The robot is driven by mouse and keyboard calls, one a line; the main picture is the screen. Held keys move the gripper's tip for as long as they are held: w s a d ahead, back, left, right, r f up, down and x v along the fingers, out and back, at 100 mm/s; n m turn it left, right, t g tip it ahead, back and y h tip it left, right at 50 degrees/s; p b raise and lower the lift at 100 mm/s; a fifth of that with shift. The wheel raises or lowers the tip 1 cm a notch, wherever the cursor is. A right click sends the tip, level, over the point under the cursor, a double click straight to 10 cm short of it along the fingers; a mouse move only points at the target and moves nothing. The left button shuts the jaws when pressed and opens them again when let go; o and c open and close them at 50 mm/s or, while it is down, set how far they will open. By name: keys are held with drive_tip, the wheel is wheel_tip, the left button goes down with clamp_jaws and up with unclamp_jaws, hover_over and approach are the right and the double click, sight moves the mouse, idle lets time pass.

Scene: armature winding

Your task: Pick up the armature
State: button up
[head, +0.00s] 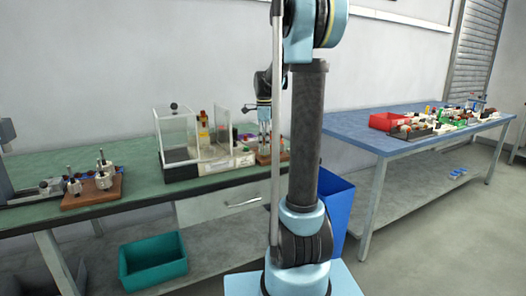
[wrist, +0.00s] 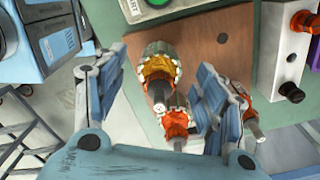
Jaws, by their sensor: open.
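In the wrist view, an armature (wrist: 158,68) with copper-yellow windings, a ribbed grey body and a dark shaft end lies between the fingers of my gripper (wrist: 155,92). The gripper is open, with one blue-grey finger on each side of it and gaps showing. The armature is over or on a brown board (wrist: 225,30); whether it touches the board cannot be told. In the head view, my gripper (head: 264,115) points down above a brown board (head: 284,156) at the right end of the green bench. The armature cannot be made out there.
A white block with a black knob (wrist: 290,90) stands to the right. A clear-walled box (head: 174,135) is left of my gripper on the green bench (head: 140,190). A blue bin (head: 337,205) stands beyond my arm.

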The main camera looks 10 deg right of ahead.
drive_tip(key=shift+f, duration=1.2)
drive_tip(key=shift+c, duration=0.4)
drive_tip(key=c, duration=1.4)
drive_tip(key=shift+o, duration=0.2)
wheel_tip(320, 180, up, 10)
drive_tip(key=shift+r, duration=0.1)
